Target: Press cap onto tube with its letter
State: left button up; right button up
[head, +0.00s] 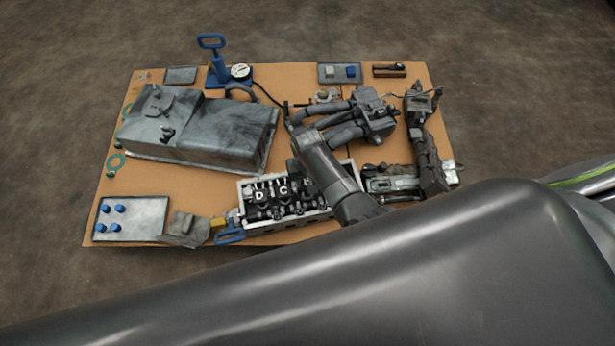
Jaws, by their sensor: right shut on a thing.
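White letters D, I and C (273,192) show on dark parts inside a light-framed engine block (290,224) at the front middle of the board. The right end of this row is hidden behind my right arm. My right gripper (298,146) is over the block's back edge, near the board's middle. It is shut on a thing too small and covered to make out. I cannot tell which letter, if any, it bears. Several blue caps (121,208) stand on a grey tray (150,230) at the front left. My left gripper is not in view.
A large grey metal cover (215,130) lies at the back left. A blue hand pump (218,72) with a gauge stands behind it. A grey manifold (345,125) and more metal parts (428,150) fill the right side. My arm covers the board's front right.

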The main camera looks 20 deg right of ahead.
jog(key=shift+f, duration=0.15)
jog(key=shift+f+b, duration=0.65)
jog(key=shift+f, duration=0.15)
dwell(0.5)
jog(key=shift+f+p, duration=0.6)
jog(key=shift+f, duration=0.1)
dwell(3.0)
jog(key=o, duration=1.1)
jog(key=shift+c, duration=0.2)
